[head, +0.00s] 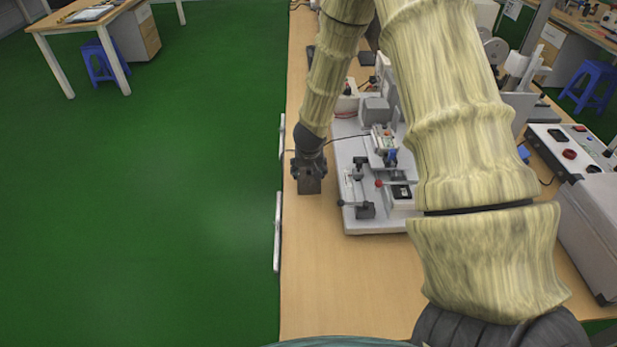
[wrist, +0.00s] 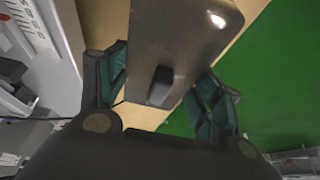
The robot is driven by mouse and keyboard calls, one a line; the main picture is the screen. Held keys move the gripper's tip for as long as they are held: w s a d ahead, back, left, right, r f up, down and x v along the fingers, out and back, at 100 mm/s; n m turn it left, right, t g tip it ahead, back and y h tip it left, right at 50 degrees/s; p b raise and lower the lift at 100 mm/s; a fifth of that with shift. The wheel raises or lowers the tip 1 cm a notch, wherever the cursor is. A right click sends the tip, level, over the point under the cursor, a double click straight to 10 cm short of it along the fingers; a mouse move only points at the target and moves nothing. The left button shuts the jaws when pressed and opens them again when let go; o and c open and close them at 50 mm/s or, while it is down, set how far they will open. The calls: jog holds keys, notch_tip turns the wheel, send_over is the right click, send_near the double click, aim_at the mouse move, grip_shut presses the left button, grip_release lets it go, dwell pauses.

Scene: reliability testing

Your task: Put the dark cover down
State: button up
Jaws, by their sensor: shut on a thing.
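The dark cover (wrist: 175,30) is a smooth grey-brown piece with a small black raised knob (wrist: 161,85). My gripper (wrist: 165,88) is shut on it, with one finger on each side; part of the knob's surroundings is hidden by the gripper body. In the head view the dark cover (head: 309,186) shows below my gripper (head: 308,172), near the left edge of the wooden bench. I cannot tell whether its underside touches the bench top.
The wooden bench (head: 350,285) is clear in front of the cover. A grey test fixture (head: 375,225) with levers stands just right of it. The bench's left edge is close, with green floor (head: 150,220) beyond. A grey box instrument (head: 590,215) stands at the right.

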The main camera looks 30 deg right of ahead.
aim_at(309, 174)
jog(key=shift+f, duration=1.7)
jog(key=shift+f, duration=0.1)
jog(key=o, duration=1)
jog(key=shift+d, duration=0.1)
jog(key=v, duration=1.2)
jog(key=shift+w, duration=0.1)
